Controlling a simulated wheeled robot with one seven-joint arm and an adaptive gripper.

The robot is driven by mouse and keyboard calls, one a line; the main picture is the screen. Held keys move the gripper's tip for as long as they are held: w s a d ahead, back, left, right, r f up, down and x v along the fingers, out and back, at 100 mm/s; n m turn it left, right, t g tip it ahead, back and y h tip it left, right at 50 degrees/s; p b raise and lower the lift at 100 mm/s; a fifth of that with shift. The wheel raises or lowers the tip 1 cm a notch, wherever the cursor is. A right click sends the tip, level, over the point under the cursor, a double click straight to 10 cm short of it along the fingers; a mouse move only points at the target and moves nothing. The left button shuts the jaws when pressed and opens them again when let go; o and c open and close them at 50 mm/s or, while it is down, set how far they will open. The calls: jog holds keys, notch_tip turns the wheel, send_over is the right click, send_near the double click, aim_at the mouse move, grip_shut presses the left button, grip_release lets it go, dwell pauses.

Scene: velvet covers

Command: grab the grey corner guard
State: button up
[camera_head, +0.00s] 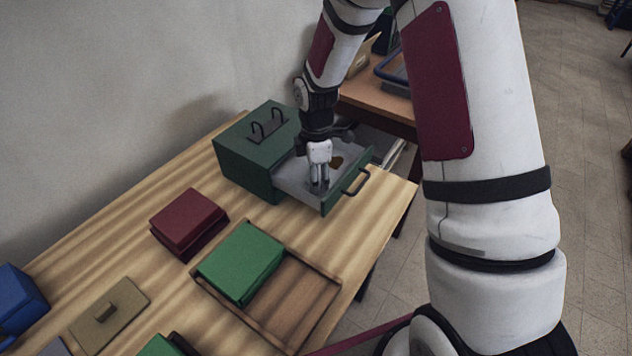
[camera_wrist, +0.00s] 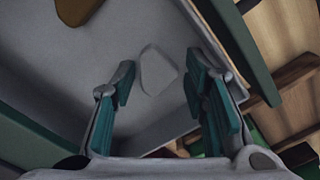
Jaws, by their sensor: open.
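The grey corner guard (camera_wrist: 157,70) is a small, pale, rounded flat piece lying on the grey floor of an open drawer (camera_wrist: 60,55). In the wrist view it lies beyond and between my fingertips, with no finger seen touching it. My gripper (camera_wrist: 158,88) is open, with a teal-padded finger on each side. In the head view my gripper (camera_head: 319,188) points down into the drawer (camera_head: 300,172) of the dark green box (camera_head: 245,165). The guard is hidden or too small to tell there.
The drawer walls and front handle (camera_head: 357,181) surround my gripper closely. A dark red box (camera_head: 188,220) and a green box (camera_head: 240,261) on a wooden tray (camera_head: 300,300) stand nearer on the table.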

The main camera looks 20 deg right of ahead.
jog(key=c, duration=0.7)
jog(key=shift+r, duration=0.15)
